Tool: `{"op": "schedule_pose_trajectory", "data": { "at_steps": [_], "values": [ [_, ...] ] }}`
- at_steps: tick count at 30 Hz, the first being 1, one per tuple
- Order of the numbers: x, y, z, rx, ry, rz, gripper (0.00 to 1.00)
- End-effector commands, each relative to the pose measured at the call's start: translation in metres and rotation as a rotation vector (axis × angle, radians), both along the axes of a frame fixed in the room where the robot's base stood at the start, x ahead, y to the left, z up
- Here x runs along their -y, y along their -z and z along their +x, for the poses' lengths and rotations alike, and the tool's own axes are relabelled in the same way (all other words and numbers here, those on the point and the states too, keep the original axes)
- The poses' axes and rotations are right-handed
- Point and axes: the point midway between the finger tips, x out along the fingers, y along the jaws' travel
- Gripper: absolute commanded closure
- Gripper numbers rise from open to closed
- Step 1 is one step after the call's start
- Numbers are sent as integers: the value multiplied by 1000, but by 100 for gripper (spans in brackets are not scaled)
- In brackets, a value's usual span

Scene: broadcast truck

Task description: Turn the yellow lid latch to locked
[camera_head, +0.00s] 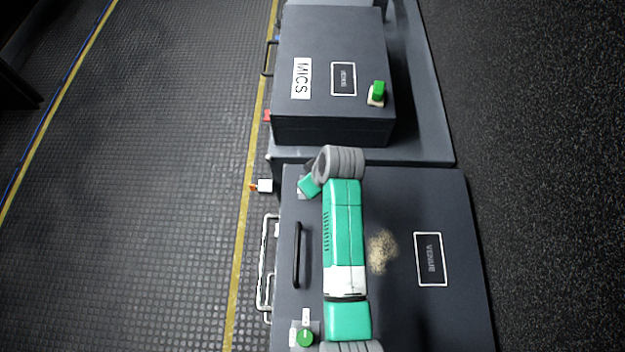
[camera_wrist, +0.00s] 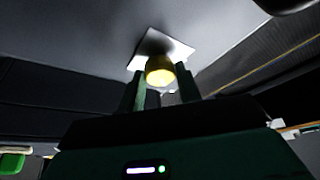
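The yellow latch (camera_wrist: 160,70) is a rounded knob on a white square plate (camera_wrist: 178,48) in the wrist view. My gripper (camera_wrist: 163,82) has its two fingers apart, one on each side of the knob at their tips. I cannot tell whether they press on it. The knob's turned position is not clear, as only its lower end shows. In the head view the yellow latch is not visible; my teal arm covers part of the near dark case lid (camera_head: 455,205), and my gripper is hidden there.
A green knob (camera_head: 305,337) and a black handle (camera_head: 297,255) sit on the near case. A dark MICS case (camera_head: 330,110) with a green latch (camera_head: 378,90) stands behind. A white and orange latch (camera_head: 264,186) sticks out left. The floor (camera_head: 150,180) at left is clear.

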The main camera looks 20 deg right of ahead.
Motion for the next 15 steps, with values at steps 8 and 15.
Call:
{"op": "schedule_pose_trajectory", "data": {
  "at_steps": [8,15],
  "values": [
    [0,-1,0,0,6,0,89],
    [-1,-4,0,-1,89,1,89]
  ]
}}
